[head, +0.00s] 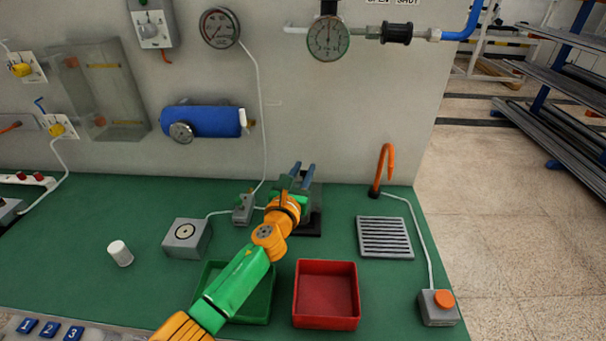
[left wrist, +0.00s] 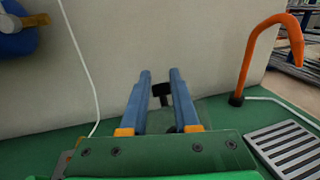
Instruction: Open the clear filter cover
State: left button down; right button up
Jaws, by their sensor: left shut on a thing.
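My left gripper (head: 302,170) reaches over the green bench from the front, and its two blue fingers point toward the wall. Behind and below the fingers is a see-through panel (left wrist: 222,112), which looks like the clear filter cover. My gripper hides much of it, so how far open it stands cannot be told. A dark base (head: 311,228) shows under it. My right gripper is not in view.
An orange hook-shaped spout (head: 385,168) and a grey grate (head: 385,238) are to the right. A red tray (head: 326,294) and a green tray (head: 258,304) are in front. A grey box (head: 187,238) and white cylinder (head: 120,253) stand left. A blue tank (head: 202,121) hangs on the wall.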

pick_arm(q)
jog(key=shift+r, duration=0.1)
jog(key=c, duration=0.7)
grip_release()
jog(key=shift+o, duration=0.2)
jog(key=shift+s+a+p, duration=0.2)
jog(key=shift+s+p, duration=0.3)
jog(key=shift+p, duration=0.05)
jog(key=p+v, duration=0.1)
jog(key=v, duration=0.4)
jog(key=shift+p, duration=0.35)
jog(key=shift+s+a, duration=0.1)
jog(key=shift+s, duration=0.4)
